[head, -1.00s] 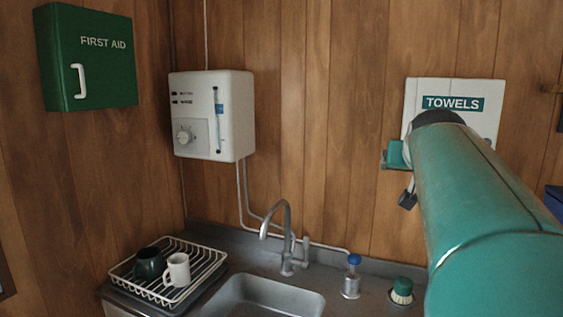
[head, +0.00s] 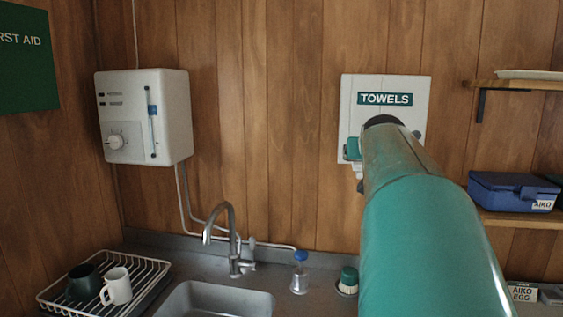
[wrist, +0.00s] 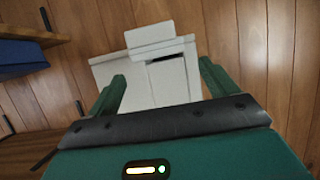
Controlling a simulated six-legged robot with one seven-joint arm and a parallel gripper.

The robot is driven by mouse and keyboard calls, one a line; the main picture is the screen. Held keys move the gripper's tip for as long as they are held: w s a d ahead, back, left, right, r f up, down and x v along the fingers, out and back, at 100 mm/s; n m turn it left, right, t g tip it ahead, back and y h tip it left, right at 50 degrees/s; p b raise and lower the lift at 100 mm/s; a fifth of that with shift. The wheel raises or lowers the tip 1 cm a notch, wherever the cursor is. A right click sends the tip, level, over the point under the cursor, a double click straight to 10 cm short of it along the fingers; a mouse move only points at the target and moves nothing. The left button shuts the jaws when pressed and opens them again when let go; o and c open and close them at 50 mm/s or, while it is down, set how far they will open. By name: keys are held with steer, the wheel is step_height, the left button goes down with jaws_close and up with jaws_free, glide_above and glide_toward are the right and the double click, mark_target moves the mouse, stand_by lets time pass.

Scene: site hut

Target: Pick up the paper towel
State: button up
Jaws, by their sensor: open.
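The white towel dispenser (head: 350,100) with a green TOWELS label hangs on the wood wall in the head view, partly hidden by my arm. In the wrist view the dispenser (wrist: 178,84) shows between my fingers, with a dark slot in it. A pale, flat piece (wrist: 150,37) sticks out beside the slot; it looks like the paper towel, and it lies beyond my fingertips. My gripper (wrist: 162,71) is open and empty, facing the dispenser.
A white water heater (head: 145,118) hangs left above the sink (head: 215,300) and tap (head: 231,235). A soap bottle (head: 300,275) and brush (head: 348,280) stand below the dispenser. Shelves at right hold a blue box (head: 505,190). A dish rack (head: 140,295) holds two mugs.

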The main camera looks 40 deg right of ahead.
steer(key=shift+x, duration=2.75)
steer(key=shift+a+f, duration=0.1)
steer(key=c, duration=1)
steer(key=shift+c, duration=0.2)
steer(key=shift+r, duration=0.45)
step_height(320, 180, up, 3)
steer(key=shift+f, duration=0.2)
steer(key=d+r+v, duration=0.1)
steer(key=v, duration=0.7)
steer(key=s+d+r+v, duration=0.1)
steer(key=r+v, duration=0.1)
steer(key=v, duration=0.6)
